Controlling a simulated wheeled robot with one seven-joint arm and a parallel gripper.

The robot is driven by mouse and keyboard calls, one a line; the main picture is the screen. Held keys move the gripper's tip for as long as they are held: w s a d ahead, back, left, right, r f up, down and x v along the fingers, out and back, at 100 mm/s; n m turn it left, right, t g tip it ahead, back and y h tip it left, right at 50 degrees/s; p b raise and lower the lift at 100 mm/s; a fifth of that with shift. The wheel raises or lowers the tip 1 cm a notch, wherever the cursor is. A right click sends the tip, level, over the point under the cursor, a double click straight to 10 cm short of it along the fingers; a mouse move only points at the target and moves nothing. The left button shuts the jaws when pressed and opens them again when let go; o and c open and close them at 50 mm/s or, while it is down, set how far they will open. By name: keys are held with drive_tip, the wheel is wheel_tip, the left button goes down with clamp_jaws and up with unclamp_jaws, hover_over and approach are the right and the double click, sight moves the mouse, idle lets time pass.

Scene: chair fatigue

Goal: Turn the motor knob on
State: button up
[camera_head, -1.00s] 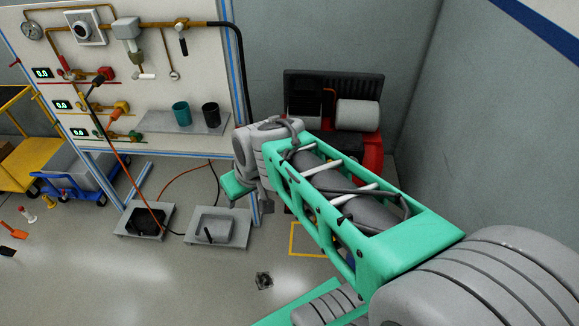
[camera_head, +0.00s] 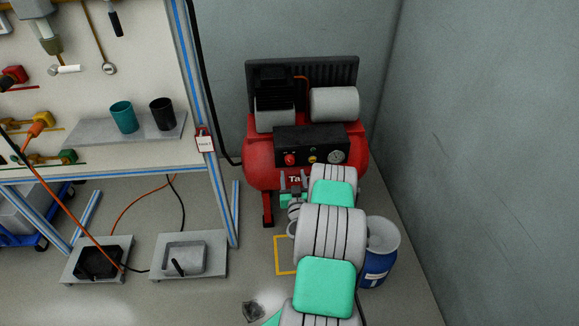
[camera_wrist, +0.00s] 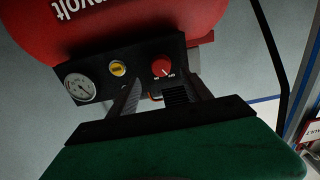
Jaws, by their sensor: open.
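A red compressor (camera_head: 262,165) stands against the back wall, with a black control panel (camera_head: 323,140) on its front. A red knob (camera_head: 290,159) sits at the left of this panel, with a yellow control (camera_head: 312,158) and a round gauge (camera_head: 337,157) to its right. In the wrist view the panel is upside down; the red knob (camera_wrist: 162,67) has a white pointer line and small unreadable labels. My gripper (camera_head: 291,184) is below the knob in the head view. In the wrist view its two fingers (camera_wrist: 165,83) are apart, pointing toward the knob, with nothing visibly held between them.
A blue barrel (camera_head: 377,268) stands right of my arm. The workbench frame (camera_head: 213,165), with teal and black cups on its shelf, is to the left. Two floor trays (camera_head: 215,250) lie below it. A black hose runs down beside the frame.

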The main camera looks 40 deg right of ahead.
sight(290, 162)
drive_tip(key=x, duration=0.5)
drive_tip(key=shift+w+p, duration=0.15)
drive_tip(key=shift+p, duration=0.15)
drive_tip(key=shift+w+d, duration=0.35)
drive_tip(key=shift+w, duration=0.05)
clamp_jaws()
